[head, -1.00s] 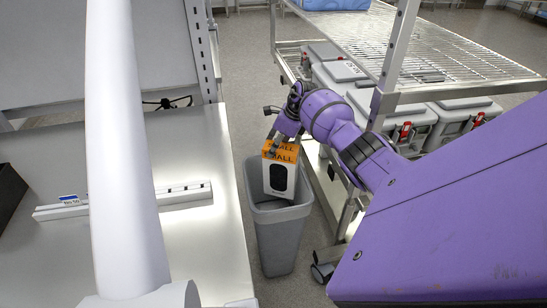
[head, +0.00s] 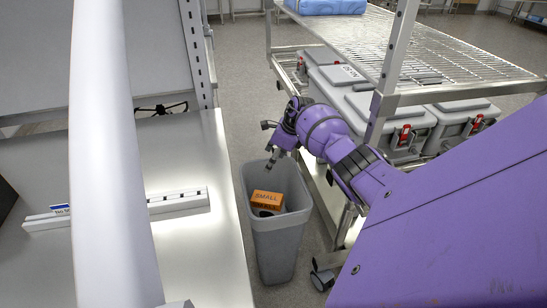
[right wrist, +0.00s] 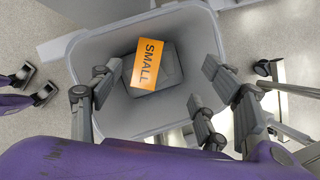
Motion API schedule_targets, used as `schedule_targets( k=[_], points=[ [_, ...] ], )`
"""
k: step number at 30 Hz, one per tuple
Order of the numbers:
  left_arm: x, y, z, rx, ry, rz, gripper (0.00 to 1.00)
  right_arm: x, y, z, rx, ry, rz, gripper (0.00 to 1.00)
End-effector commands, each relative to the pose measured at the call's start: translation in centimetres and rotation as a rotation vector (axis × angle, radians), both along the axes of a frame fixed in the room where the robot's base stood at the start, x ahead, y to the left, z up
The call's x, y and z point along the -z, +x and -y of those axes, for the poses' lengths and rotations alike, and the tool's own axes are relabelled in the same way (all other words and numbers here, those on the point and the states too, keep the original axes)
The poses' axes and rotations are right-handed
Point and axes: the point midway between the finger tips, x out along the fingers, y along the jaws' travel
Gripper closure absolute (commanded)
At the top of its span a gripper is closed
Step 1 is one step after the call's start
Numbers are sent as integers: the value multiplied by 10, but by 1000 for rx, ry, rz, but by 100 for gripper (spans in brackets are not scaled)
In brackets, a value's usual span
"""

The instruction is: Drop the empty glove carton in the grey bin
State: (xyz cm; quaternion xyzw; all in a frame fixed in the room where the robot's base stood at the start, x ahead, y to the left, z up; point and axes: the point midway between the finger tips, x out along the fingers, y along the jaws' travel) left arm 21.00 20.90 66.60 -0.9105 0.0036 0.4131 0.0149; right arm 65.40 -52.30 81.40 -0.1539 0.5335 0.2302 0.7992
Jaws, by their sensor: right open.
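The glove carton (head: 266,200), orange on one face with the word SMALL, lies inside the grey bin (head: 278,238). In the right wrist view the carton (right wrist: 147,64) rests low in the bin (right wrist: 88,48), apart from my fingers. My right gripper (head: 272,160) is open and empty above the bin's rim; its spread fingers (right wrist: 150,108) show over the opening in the right wrist view.
A steel bench (head: 195,240) stands left of the bin, with a white rail (head: 178,200) on it. A wire rack (head: 440,70) with grey lidded cases (head: 355,105) stands to the right. A caster (head: 322,278) sits near the bin's foot.

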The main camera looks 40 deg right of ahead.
Motion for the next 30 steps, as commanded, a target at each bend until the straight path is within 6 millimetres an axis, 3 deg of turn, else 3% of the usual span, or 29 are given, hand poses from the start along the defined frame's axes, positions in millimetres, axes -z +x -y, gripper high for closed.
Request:
schedule_targets(
  k=[8, 21, 30],
  points=[
    [-1, 3, 1, 3, -2, 4, 60, -7, 0, 2, 0, -4, 2, 30],
    [0, 1, 1, 1, 0, 1, 60, -84, 0, 1, -2, -3, 2, 30],
    [0, 1, 1, 1, -1, 1, 60, -100, 0, 0, 0, 0, -1, 30]
  ],
)
